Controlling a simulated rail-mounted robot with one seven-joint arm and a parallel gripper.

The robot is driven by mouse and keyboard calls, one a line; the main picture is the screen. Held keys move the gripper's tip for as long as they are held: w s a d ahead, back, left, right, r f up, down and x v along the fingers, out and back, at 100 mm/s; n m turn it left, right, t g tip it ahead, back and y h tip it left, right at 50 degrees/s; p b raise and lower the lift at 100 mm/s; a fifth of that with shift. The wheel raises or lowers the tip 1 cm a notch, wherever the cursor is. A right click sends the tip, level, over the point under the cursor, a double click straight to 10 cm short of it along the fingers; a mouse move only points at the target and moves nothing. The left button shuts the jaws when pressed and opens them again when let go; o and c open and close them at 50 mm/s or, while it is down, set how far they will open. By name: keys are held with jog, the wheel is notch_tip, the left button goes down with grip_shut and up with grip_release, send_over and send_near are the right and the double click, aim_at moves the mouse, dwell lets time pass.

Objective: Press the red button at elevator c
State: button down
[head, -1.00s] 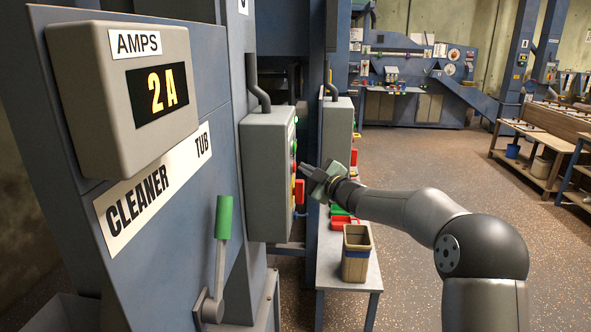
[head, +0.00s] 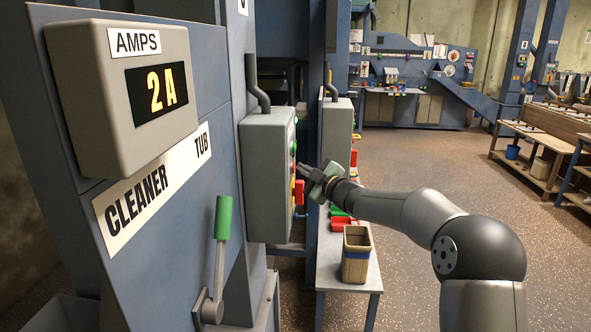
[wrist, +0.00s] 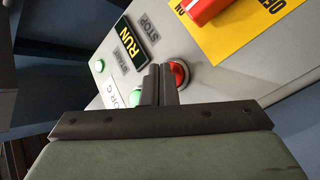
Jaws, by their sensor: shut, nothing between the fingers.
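The red button (wrist: 178,73) is on the sloping grey face of a control box in the wrist view. A label ending in "OR C" (wrist: 121,104) is on the same face. My gripper (wrist: 159,68) is shut and empty, its fingertips in front of the panel just left of the red button, overlapping its edge. I cannot tell whether they touch it. A lit green button (wrist: 135,97) is left of the fingers, partly hidden. In the head view my gripper (head: 301,167) is at the right side of the grey control box (head: 264,180).
The panel also has a RUN display (wrist: 131,46), a small green light (wrist: 98,66), and a red handle (wrist: 205,9) on a yellow plate (wrist: 240,35). A lever with a green grip (head: 223,218) stands in front. A bin (head: 356,254) is on a bench below my arm.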

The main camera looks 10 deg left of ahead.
jog(key=shift+a, duration=0.2)
dwell(0.3)
jog(key=shift+d, duration=0.9)
jog(key=shift+w+d+p, duration=0.2)
jog(key=shift+d+p, duration=0.4)
jog(key=shift+d, duration=1.9)
